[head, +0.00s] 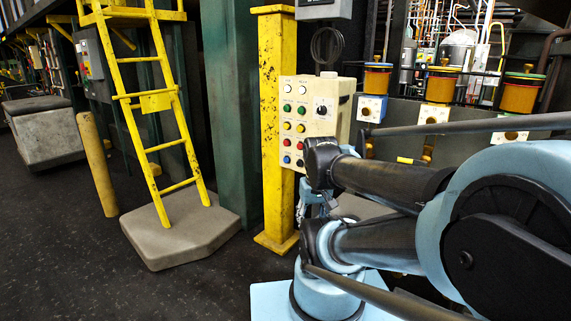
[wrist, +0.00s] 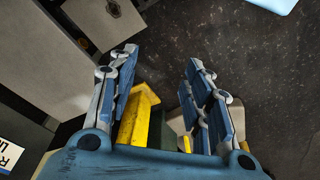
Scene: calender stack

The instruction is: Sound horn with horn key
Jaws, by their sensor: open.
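A cream control box (head: 310,92) is mounted at the yellow post (head: 271,150) in the head view. Its front carries rows of white, green, yellow, red and blue buttons, and a black rotary switch (head: 321,110) on a white plate at the right. I cannot tell which control is the horn key. My gripper shows in the wrist view (wrist: 160,70) with its two blue fingers spread and nothing held between them. In the head view my gripper is mostly hidden by my arm, below the box. The box's buttons do not show clearly in the wrist view.
A yellow ladder (head: 160,110) stands on a concrete block (head: 180,238) at left, beside a short yellow bollard (head: 98,165). A green column (head: 231,120) stands behind. Several orange pots, such as this one (head: 442,84), line the right. Dark floor (head: 75,230) at left is clear.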

